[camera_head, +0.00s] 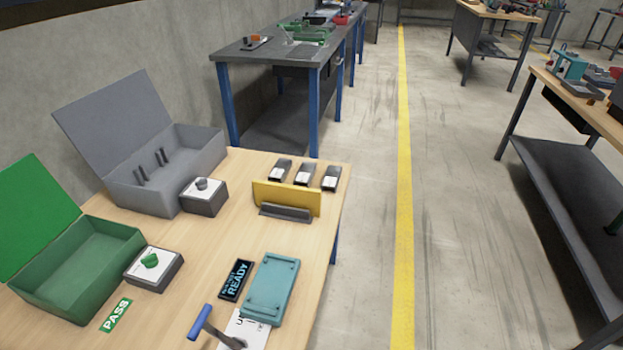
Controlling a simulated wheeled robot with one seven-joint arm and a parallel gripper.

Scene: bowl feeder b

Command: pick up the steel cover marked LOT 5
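Three small dark pieces with white labels stand in a row near the far right corner of the wooden table: a left one (280,170), a middle one (303,173) and a right one (330,178). Their label text is too small to read, so I cannot tell whether any is the steel cover marked LOT 5. A yellow upright plate (287,197) stands just in front of them, with a dark grey angled strip (286,213) at its foot. My gripper is not in view.
An open grey box (150,200) and an open green box (88,285) line the table's left side, each with a small knobbed block beside it. A teal box (271,290), a READY sign (236,280) and a blue-handled lever (200,321) occupy the front.

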